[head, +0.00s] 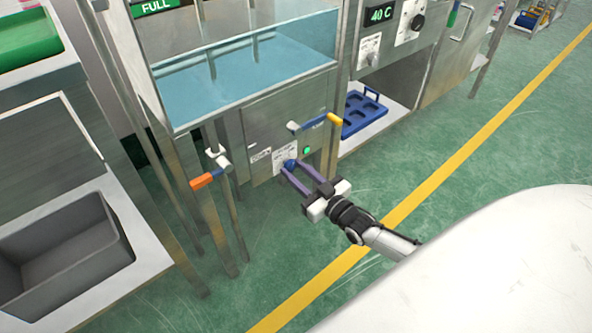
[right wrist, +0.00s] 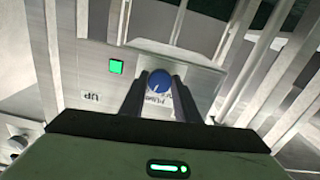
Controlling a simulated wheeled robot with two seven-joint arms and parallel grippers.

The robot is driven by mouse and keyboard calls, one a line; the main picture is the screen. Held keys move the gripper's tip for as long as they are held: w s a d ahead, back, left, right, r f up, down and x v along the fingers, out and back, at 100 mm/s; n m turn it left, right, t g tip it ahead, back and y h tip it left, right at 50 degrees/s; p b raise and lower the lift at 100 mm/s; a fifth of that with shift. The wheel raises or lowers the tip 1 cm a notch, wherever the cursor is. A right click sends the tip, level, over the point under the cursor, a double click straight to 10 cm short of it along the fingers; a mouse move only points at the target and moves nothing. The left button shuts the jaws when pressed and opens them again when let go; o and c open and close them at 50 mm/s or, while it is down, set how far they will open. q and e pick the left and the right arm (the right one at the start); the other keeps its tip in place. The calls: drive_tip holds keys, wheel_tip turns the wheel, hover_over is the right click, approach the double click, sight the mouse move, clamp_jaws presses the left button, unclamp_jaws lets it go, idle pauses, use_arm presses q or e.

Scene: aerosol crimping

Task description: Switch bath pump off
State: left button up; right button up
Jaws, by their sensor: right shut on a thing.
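The bath pump switch is a round blue knob (head: 290,164) on the front panel of the water bath, below the tank. A white pointer line shows on the knob (right wrist: 160,82) in the right wrist view. My right gripper (head: 287,168) reaches the panel from the lower right, its two fingers shut on the knob, one on each side. A green lamp (head: 307,150) is lit beside the knob, and it also shows in the right wrist view (right wrist: 116,66). White labels sit next to the knob; the fingers partly hide one. My left gripper is not in view.
The water bath (head: 245,65) holds blue water. An orange-handled valve (head: 203,182) sticks out at left and a yellow-handled lever (head: 333,118) above right. A blue tray (head: 363,113) lies on the shelf at right. A grey bin (head: 65,250) stands at lower left.

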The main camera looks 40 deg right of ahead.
drive_tip(key=n, duration=0.3)
drive_tip(key=shift+n+p, duration=0.4)
drive_tip(key=n, duration=0.4)
drive_tip(key=shift+n, duration=0.3)
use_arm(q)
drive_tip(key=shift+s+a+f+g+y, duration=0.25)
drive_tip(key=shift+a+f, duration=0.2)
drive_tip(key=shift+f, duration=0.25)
use_arm(e)
drive_tip(key=shift+n, duration=0.8)
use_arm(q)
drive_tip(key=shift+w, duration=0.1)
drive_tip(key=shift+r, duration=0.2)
use_arm(e)
drive_tip(key=shift+d, duration=0.1)
drive_tip(key=o, duration=1)
drive_tip(key=shift+o, duration=0.2)
drive_tip(key=shift+s, duration=0.15)
use_arm(q)
drive_tip(key=p, duration=0.1)
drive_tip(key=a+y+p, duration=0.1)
drive_tip(key=p, duration=0.1)
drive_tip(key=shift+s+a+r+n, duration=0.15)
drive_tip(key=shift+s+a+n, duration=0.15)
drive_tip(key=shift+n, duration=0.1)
use_arm(e)
drive_tip(key=s, duration=1)
drive_tip(key=shift+d, duration=0.4)
